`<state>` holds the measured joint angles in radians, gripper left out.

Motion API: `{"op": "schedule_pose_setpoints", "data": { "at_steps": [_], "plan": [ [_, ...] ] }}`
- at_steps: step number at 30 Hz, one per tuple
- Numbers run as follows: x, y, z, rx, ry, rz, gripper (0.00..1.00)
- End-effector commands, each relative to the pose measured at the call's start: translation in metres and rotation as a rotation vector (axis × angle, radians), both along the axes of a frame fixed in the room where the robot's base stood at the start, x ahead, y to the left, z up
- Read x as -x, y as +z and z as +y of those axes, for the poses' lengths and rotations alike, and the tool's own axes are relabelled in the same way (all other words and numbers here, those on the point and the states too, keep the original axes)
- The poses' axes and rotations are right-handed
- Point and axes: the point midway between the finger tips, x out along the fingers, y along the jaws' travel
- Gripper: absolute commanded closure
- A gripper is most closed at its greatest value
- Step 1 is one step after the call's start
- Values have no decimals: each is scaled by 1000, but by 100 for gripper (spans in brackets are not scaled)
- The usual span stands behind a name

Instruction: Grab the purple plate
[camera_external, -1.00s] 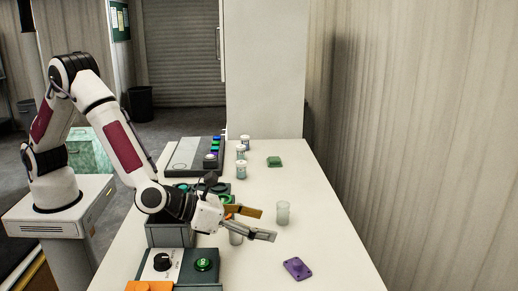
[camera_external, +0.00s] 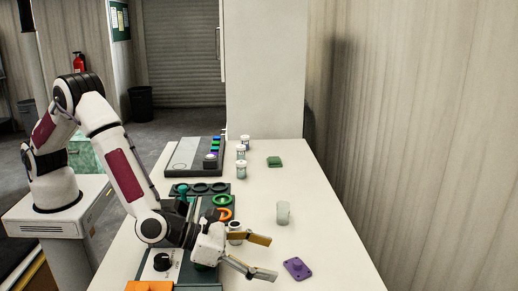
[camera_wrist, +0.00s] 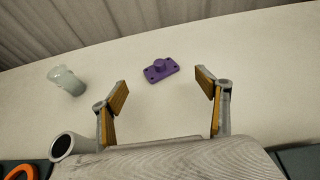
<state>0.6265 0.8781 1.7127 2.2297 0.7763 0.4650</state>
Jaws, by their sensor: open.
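The purple plate (camera_external: 297,268) lies flat on the white table near its right front part. It is a small slab with a round knob on top and holes at its corners. In the wrist view the purple plate (camera_wrist: 161,70) lies ahead of my gripper (camera_wrist: 163,88), roughly centred between the fingers. My gripper (camera_external: 272,257) is open and empty, with its fingers spread to the left of the plate and apart from it in the external view.
A frosted cup (camera_external: 283,212) stands behind the plate, also at left in the wrist view (camera_wrist: 67,80). A grey cylinder (camera_wrist: 72,146) is close beside my left finger there. A green block (camera_external: 274,161) and several jars (camera_external: 241,169) stand farther back. Table around the plate is clear.

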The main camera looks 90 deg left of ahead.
Motion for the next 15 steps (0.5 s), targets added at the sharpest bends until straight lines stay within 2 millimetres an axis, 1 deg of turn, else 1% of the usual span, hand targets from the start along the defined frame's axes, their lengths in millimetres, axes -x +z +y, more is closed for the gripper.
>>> {"op": "schedule_pose_setpoints", "data": {
  "at_steps": [6,15],
  "plan": [
    [-14,-5,1,0,1,-1,25],
    [-16,-6,1,0,0,0,25]
  ]
}}
